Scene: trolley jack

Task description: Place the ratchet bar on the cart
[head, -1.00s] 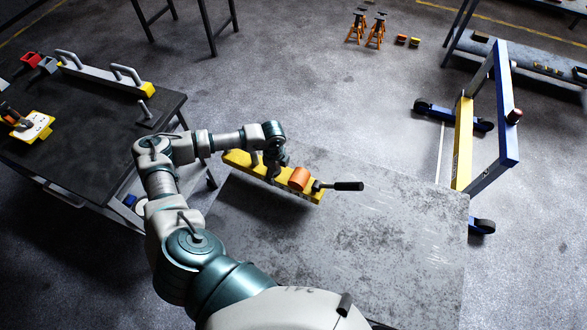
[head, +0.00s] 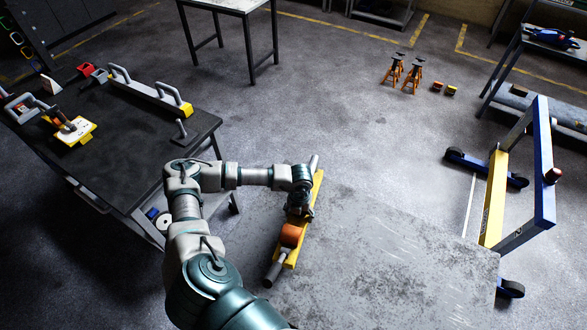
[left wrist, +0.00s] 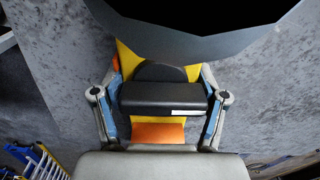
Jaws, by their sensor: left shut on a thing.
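A yellow bar (head: 318,188), which looks like the ratchet bar, has an orange roller (head: 291,235) and a dark grip at its near end. My left gripper (head: 300,210) is shut around its middle. The bar runs away from me, over the left part of a scuffed grey flat top (head: 400,250), which may be the cart. I cannot tell whether it touches that top. In the left wrist view, the yellow bar (left wrist: 128,62) and an orange part show between the fingers (left wrist: 165,97); the gripper hides much of it. My right gripper is not in view.
A dark workbench (head: 110,135) at left holds a grey bar with two handles and a yellow tool. A blue and yellow wheeled frame (head: 543,170) stands at right. Orange jack stands (head: 412,75) are on the floor behind. Most of the grey top is clear.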

